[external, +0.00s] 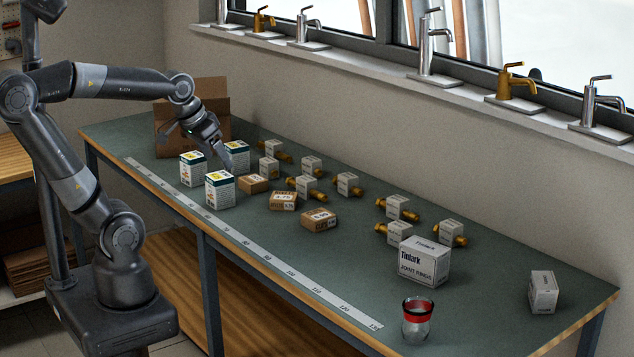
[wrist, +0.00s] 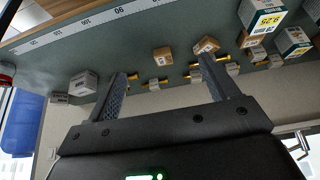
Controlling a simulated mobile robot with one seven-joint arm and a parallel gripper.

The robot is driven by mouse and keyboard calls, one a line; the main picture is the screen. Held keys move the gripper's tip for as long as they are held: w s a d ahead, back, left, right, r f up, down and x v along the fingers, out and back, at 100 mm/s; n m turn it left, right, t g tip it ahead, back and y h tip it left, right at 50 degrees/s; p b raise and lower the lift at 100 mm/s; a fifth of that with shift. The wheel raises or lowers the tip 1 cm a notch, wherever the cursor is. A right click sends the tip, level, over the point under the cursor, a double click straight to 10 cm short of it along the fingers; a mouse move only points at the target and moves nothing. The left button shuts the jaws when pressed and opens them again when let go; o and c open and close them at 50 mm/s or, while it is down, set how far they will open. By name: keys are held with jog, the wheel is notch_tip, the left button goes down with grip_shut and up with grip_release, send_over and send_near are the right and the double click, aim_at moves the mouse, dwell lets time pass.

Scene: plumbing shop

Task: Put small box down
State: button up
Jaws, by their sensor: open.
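My gripper (external: 226,162) is open above the table, close to the white-and-green boxes; the external view does not settle whether it touches one. In the wrist view the fingers of my gripper (wrist: 163,70) are spread with nothing held between them. Small brown boxes (external: 284,201) lie in a row on the table; one small brown box (wrist: 162,56) shows beyond the fingers in the wrist view. Several small grey-white boxes (external: 348,184) stand beside brass fittings (external: 307,195). Which small box is meant cannot be told.
White-and-green boxes (external: 220,190) stand near my gripper, with an open cardboard box (external: 213,95) behind. A larger joint-rings box (external: 424,262), a red-rimmed glass (external: 417,320) and a lone white box (external: 543,292) stand right. A measuring strip (external: 262,257) runs along the front edge. The right table area has free room.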

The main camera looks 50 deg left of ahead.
jog(key=s, duration=0.4)
jog(key=shift+a+f, duration=0.1)
